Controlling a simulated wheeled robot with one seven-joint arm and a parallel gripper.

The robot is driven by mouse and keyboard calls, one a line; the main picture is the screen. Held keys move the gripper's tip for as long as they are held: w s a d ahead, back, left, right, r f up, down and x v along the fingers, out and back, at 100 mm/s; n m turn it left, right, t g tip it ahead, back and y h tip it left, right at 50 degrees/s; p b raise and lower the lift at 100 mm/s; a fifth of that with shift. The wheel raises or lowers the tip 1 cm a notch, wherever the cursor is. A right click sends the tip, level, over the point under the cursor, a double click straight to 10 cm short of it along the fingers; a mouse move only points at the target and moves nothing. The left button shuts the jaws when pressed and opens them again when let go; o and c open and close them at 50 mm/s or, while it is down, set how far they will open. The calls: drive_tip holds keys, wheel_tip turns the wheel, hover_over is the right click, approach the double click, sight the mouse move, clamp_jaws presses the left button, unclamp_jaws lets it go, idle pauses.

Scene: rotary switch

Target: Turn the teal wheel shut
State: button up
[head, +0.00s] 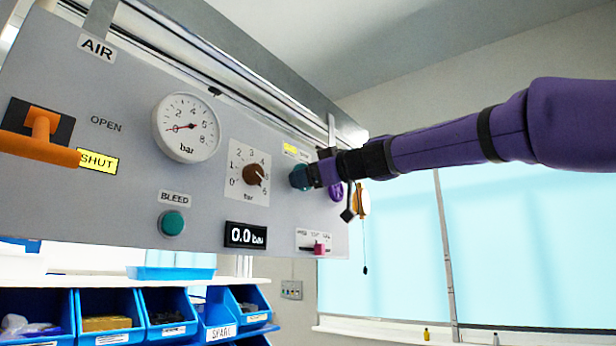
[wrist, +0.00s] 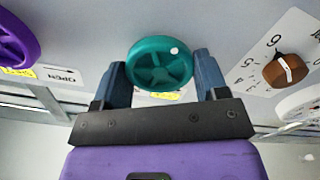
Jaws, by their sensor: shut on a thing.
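The teal wheel (head: 299,177) is on the grey panel, at its right part in the head view. In the wrist view the teal wheel (wrist: 160,63) is a spoked disc with a white dot at its upper right. My gripper (head: 308,175) reaches it from the right in the head view. In the wrist view my gripper (wrist: 160,72) has one finger on each side of the wheel's rim, and it is shut on the wheel. The wheel partly hides a yellow label (wrist: 166,95) on the panel.
A brown rotary knob (head: 254,174) with a numbered scale sits left of the wheel. A purple wheel (wrist: 12,42) sits on the other side, near an OPEN label (wrist: 62,76). A gauge (head: 186,127), an orange lever (head: 40,135) and a display (head: 245,235) reading 0.0 bar share the panel.

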drive_tip(key=shift+w+f+m, duration=0.1)
drive_tip(key=shift+f+m, duration=0.05)
drive_tip(key=shift+m, duration=8.4)
drive_tip(key=shift+f+m, duration=0.1)
drive_tip(key=shift+m, duration=8.45)
drive_tip(key=o, duration=0.9)
drive_tip(key=shift+r, duration=0.1)
drive_tip(key=shift+d, duration=0.1)
